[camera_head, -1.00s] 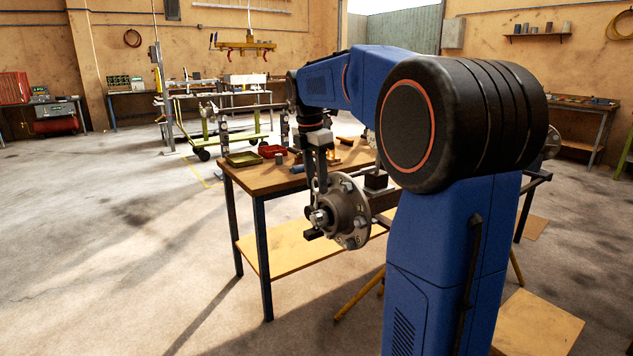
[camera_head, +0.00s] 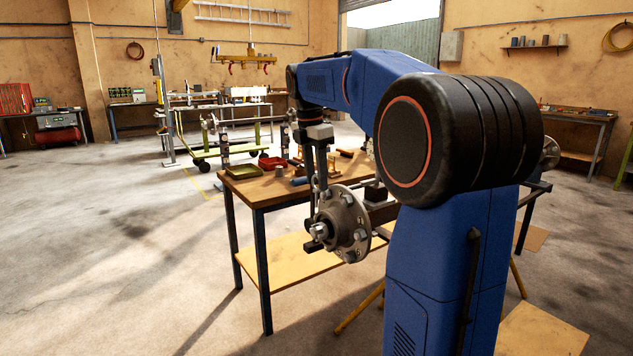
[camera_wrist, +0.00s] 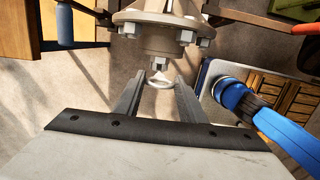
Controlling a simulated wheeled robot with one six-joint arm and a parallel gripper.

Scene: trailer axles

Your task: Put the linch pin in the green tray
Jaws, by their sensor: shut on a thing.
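The linch pin (camera_wrist: 160,82) shows as a small pale ring between my fingertips in the wrist view. My gripper (camera_wrist: 159,88) is shut on it, just off the spindle end of the wheel hub (camera_wrist: 160,35). I cannot tell whether the pin is clear of the spindle. In the head view my gripper (camera_head: 317,200) points down beside the flanged hub (camera_head: 343,226), and the pin is too small to make out. The green tray (camera_head: 243,172) lies on the wooden table's far left corner, beyond my gripper.
A red tray (camera_head: 271,163) and a small grey cup (camera_head: 279,172) are beside the green tray. A blue-handled tool (camera_head: 300,181) lies on the wooden table (camera_head: 262,192). The hub sits on an axle in front of the table. The floor at left is clear.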

